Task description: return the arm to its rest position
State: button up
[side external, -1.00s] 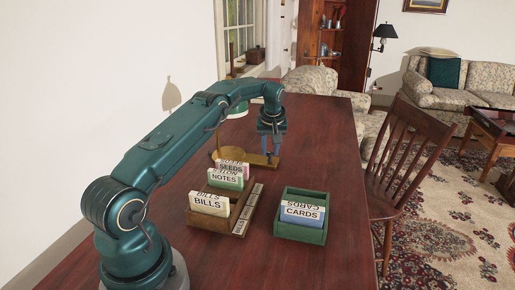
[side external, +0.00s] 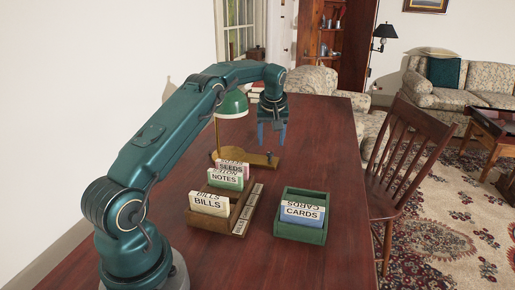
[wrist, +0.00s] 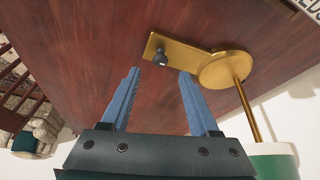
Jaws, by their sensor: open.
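My gripper (side external: 272,135) hangs over the far part of the table, pointing down, with its blue fingers apart and nothing between them. It also shows in the wrist view (wrist: 160,75), open and empty. Below and beyond its fingertips in that view is the brass base of a lamp (wrist: 180,52) with a small dark knob (wrist: 159,58). In the side view the gripper is above the right part of the lamp's brass base (side external: 255,160), apart from it.
The green-shaded lamp (side external: 233,105) stands close left of my gripper. A wooden rack (side external: 240,222) holds cards marked BILLS, NOTES and SEEDS. A green box (side external: 300,234) holds CARDS. The table's right side (side external: 335,150) is clear. A wooden chair (side external: 410,160) stands beside the table.

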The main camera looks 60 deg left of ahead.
jog(key=shift+d+r, duration=0.1)
jog(key=shift+r, duration=0.1)
jog(key=d+r+m+t, duration=0.2)
jog(key=d+r, duration=0.5)
jog(key=r, duration=0.4)
jog(key=s+d+r+m+t+h, duration=0.1)
jog(key=s+d+r, duration=0.2)
jog(key=d, duration=0.2)
jog(key=s+d+r+m+t, duration=0.1)
jog(key=s+d+r, duration=0.1)
jog(key=d+r, duration=0.15)
jog(key=s+d+m+h, duration=0.1)
jog(key=s+d+m, duration=0.3)
jog(key=s+d, duration=0.45)
jog(key=s+d+f+m+h, duration=0.2)
jog(key=s+d+f+m, duration=0.1)
jog(key=s+f, duration=0.7)
jog(key=shift+s+d+f+m+g, duration=0.15)
jog(key=shift+s+d+m+g, duration=0.15)
jog(key=shift+s+m, duration=0.25)
